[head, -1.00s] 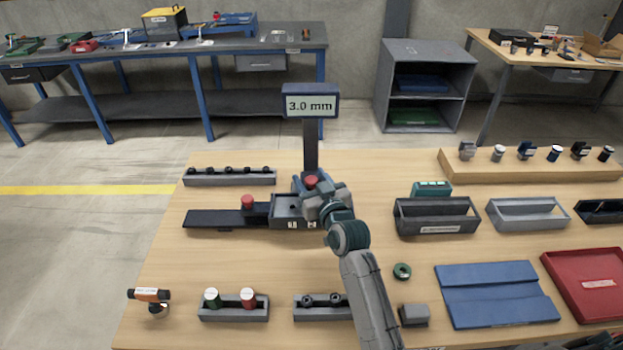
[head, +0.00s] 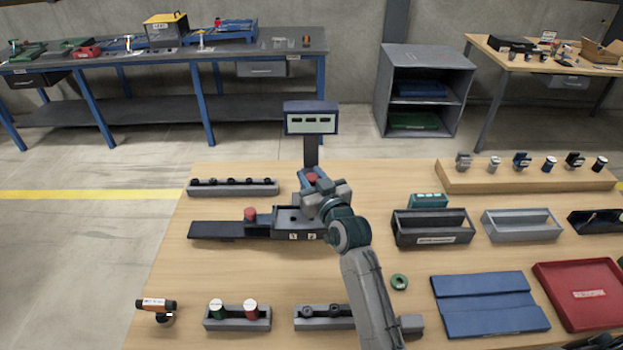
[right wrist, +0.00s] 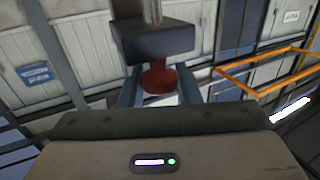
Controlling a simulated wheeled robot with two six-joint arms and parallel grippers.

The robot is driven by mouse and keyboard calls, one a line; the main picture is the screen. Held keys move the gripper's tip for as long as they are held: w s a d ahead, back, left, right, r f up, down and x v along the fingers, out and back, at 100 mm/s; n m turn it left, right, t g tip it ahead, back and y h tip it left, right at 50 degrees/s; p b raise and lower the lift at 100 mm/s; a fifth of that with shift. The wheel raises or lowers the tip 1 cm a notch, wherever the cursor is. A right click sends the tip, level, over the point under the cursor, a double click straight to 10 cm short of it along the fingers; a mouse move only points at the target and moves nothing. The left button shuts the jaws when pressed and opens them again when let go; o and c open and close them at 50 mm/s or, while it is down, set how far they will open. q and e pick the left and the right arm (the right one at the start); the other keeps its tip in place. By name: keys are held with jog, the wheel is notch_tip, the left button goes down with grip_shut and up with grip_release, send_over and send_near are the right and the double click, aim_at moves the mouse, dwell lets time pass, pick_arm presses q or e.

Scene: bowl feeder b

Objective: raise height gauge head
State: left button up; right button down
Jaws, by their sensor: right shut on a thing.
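The height gauge stands at the back of the wooden table, with a dark upright column (head: 310,152) and a blue-framed display (head: 310,119) showing dashes. Its measuring head has a red knob (head: 312,177) and sits on the column above the dark base (head: 285,222). My right gripper (head: 316,182) is at the head and shut on the red knob. In the right wrist view the red knob (right wrist: 158,78) sits between the fingers, under a dark block (right wrist: 155,40). The gripper hides part of the head. My left gripper is not in view.
A second red knob (head: 250,214) stands on the slide left of the base. A rack of pins (head: 233,189) lies behind it. Dark and grey bins (head: 433,232) are to the right. A blue mat (head: 488,305) and red tray (head: 590,290) lie front right.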

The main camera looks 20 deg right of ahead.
jog(key=shift+r+t, duration=0.3)
jog(key=shift+r, duration=0.1)
jog(key=c, duration=1.1)
grip_release()
jog(key=shift+s+f, duration=0.15)
jog(key=shift+f, duration=0.05)
jog(key=shift+s+d+f+b, duration=0.1)
jog(key=shift+s+f+b, duration=0.05)
jog(key=shift+s+b, duration=0.25)
jog(key=s+b, duration=0.1)
jog(key=s, duration=0.2)
jog(key=s+b, duration=0.1)
jog(key=s, duration=0.2)
jog(key=s+d+b, duration=0.1)
jog(key=s, duration=0.2)
jog(key=shift+s+r, duration=0.25)
jog(key=shift+s, duration=0.15)
jog(key=shift+f, duration=0.1)
